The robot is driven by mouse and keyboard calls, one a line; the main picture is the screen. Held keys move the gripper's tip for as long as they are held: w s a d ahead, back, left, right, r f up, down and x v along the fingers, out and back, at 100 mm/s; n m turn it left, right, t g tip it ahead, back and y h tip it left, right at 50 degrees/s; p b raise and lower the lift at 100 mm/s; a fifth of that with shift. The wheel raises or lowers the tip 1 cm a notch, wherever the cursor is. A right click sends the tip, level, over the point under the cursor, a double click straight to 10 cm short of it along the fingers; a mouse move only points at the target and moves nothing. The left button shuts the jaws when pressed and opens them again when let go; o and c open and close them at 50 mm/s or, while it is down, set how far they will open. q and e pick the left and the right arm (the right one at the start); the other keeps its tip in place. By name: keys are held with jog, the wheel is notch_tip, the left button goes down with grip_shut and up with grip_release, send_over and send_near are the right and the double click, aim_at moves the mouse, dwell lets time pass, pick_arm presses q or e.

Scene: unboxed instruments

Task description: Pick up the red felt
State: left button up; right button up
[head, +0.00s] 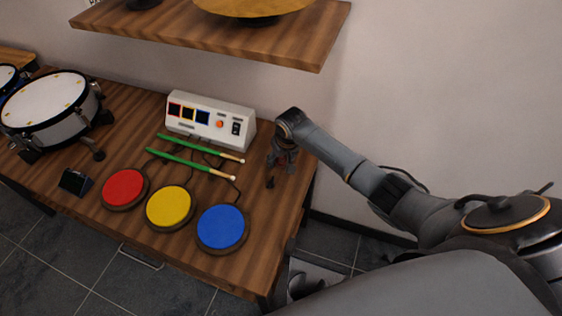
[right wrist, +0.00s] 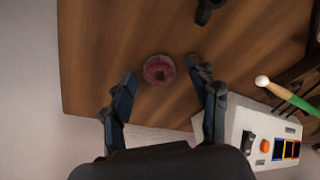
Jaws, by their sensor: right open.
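In the right wrist view, a small round reddish piece, which looks like the red felt (right wrist: 159,69), lies on the wooden table near its edge. It has a darker centre. My right gripper (right wrist: 165,92) is open above the table, with its two fingers on either side of the line toward the felt; the felt is just beyond the fingertips and not touched. In the head view my right gripper (head: 282,162) points down over the table's right end, and the felt cannot be made out there. My left gripper is not in view.
A white control box (head: 211,120) stands close left of the gripper. Two green drumsticks (head: 195,150) lie in front of it. Red (head: 124,188), yellow (head: 170,207) and blue (head: 222,228) pads line the front. A small dark object (head: 270,182) stands nearby. A shelf (head: 215,38) hangs above.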

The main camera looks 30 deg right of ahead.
jog(key=shift+c, duration=0.5)
jog(key=c, duration=0.7)
jog(key=shift+c, duration=0.2)
jog(key=shift+r, duration=0.1)
jog(key=shift+r, duration=0.55)
jog(key=s+a+r, duration=0.8)
jog(key=s+r, duration=0.3)
jog(key=shift+s+r, duration=0.3)
jog(key=shift+r, duration=0.1)
